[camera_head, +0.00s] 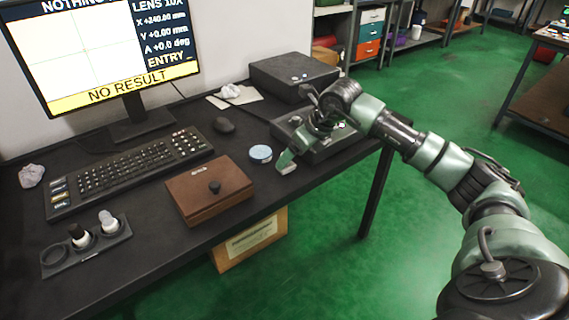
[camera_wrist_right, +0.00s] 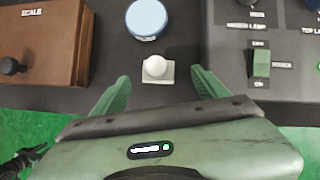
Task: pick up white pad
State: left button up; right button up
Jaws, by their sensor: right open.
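The white pad (camera_wrist_right: 157,72) is a small white square with a round white knob on top. It lies on the dark table, in front of the round blue-topped tin (camera_wrist_right: 147,18). My right gripper (camera_wrist_right: 160,84) is open, with its green fingers spread to the left and right of the pad. The fingertips reach about level with the pad in the picture, and nothing is held between them. In the head view my right arm reaches over the table's right part, and the pad is hard to make out near the gripper. My left gripper is not in view.
The brown scale box (camera_head: 208,188) stands left of the pad, and a dark control box with switches (camera_wrist_right: 262,50) stands right of it. The table's front edge is close.

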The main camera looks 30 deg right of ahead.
jog(key=x, duration=0.4)
jog(key=shift+w+a+f, duration=0.15)
jog(key=shift+w+a, duration=0.1)
jog(key=shift+w, duration=0.1)
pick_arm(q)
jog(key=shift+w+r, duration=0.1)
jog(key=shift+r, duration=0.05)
pick_arm(e)
jog(key=c, duration=1.5)
